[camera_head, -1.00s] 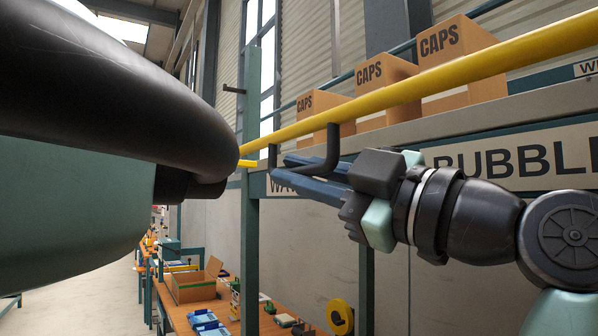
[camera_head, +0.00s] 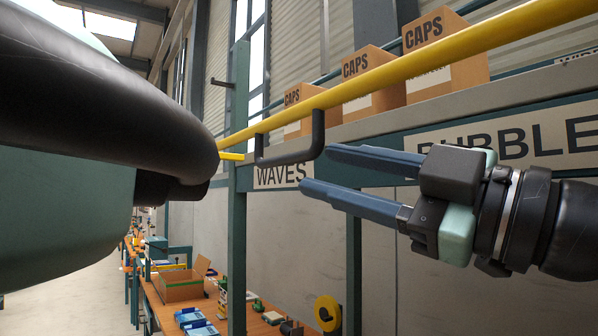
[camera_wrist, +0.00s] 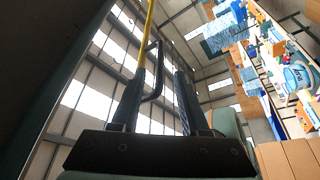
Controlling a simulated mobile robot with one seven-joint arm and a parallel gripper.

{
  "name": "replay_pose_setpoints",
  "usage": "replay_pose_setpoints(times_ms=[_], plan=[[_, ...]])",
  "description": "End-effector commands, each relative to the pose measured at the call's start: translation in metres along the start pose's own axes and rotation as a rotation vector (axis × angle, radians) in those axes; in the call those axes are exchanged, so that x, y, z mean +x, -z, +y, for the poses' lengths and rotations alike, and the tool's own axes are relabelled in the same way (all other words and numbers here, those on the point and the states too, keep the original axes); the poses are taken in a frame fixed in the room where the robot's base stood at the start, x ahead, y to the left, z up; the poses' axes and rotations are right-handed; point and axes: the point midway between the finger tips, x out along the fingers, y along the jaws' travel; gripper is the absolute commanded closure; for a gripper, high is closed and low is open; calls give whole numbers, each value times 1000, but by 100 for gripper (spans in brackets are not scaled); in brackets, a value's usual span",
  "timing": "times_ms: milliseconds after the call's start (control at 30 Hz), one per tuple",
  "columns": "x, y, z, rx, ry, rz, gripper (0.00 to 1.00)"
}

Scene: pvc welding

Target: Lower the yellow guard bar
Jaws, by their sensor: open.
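The yellow guard bar (camera_head: 400,72) slants across the head view, from low at the left to high at the upper right. A black U-shaped handle (camera_head: 318,132) hangs beneath it. My gripper (camera_head: 316,168) is open, its two blue fingers spread and pointing left. The fingertips are just right of the handle, and nothing is held between them. In the wrist view the yellow bar (camera_wrist: 149,28) shows at the top, with the black handle (camera_wrist: 158,82) below it. There the handle appears between the fingers of my gripper (camera_wrist: 160,72), nearer the left one; its depth is hard to tell.
Several CAPS boxes (camera_head: 370,105) stand on a shelf behind the bar. A green post (camera_head: 238,220) rises left of the handle. Signs reading WAVES (camera_head: 283,176) and BUBBLE (camera_head: 530,135) are behind. A workbench with an open cardboard box (camera_head: 180,287) is lower left.

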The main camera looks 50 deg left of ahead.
Motion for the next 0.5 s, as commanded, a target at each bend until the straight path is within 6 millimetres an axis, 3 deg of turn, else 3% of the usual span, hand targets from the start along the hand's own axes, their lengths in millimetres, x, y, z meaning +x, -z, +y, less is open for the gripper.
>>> replay_pose_setpoints(times_ms=[33, 200, 500], plan=[[-13, -2, -1, -1, -4, -2, 55], [-43, -1, -1, -1, -1, -1, 55], [-61, 0, 0, -1, 0, 0, 55]])
